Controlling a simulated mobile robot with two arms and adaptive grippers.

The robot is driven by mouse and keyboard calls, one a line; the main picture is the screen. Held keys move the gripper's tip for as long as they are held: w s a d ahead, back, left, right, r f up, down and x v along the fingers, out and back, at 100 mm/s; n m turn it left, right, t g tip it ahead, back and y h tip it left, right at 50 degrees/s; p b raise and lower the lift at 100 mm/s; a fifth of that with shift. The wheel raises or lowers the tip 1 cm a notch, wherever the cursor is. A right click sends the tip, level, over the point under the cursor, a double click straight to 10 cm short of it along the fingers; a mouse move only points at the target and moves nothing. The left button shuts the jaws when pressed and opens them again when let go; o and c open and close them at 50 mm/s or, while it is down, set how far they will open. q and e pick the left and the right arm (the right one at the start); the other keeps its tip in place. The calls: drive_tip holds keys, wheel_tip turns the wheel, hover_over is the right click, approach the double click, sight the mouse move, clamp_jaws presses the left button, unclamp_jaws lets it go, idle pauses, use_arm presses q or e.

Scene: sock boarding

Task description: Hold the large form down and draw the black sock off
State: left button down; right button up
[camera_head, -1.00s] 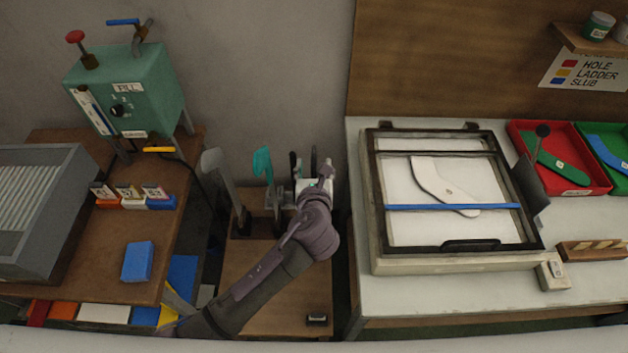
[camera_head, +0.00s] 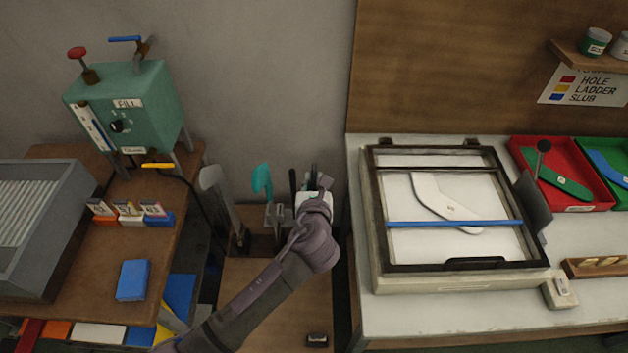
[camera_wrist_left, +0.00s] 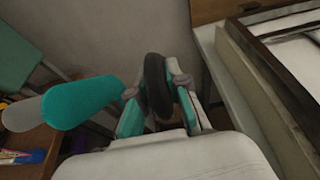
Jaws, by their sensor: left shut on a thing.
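My left gripper (camera_wrist_left: 160,108) is shut on the black sock (camera_wrist_left: 155,82), which stands upright as a dark rounded shape between its two teal-padded fingers in the left wrist view. The form inside the sock is hidden. In the head view my left gripper (camera_head: 312,198) is at the upright forms by the wall, its fingers partly hidden by my own wrist. A teal sock on a form (camera_head: 262,180) stands to the left of it, and also shows in the left wrist view (camera_wrist_left: 85,100). A bare grey form (camera_head: 218,195) stands farther left. My right gripper is out of view.
A brown table (camera_head: 100,250) with a green machine (camera_head: 125,105) stands at the left. A pale bench (camera_head: 385,325) with a dark-framed box (camera_head: 375,200) stands close on the right. The front of the low wooden stand (camera_head: 270,295) is mostly clear.

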use_arm(q)
drive_tip(key=c, duration=1.1)
unclamp_jaws()
drive_tip(key=shift+o, duration=0.2)
drive_tip(key=shift+s, duration=0.1)
drive_tip(key=v, duration=1.2)
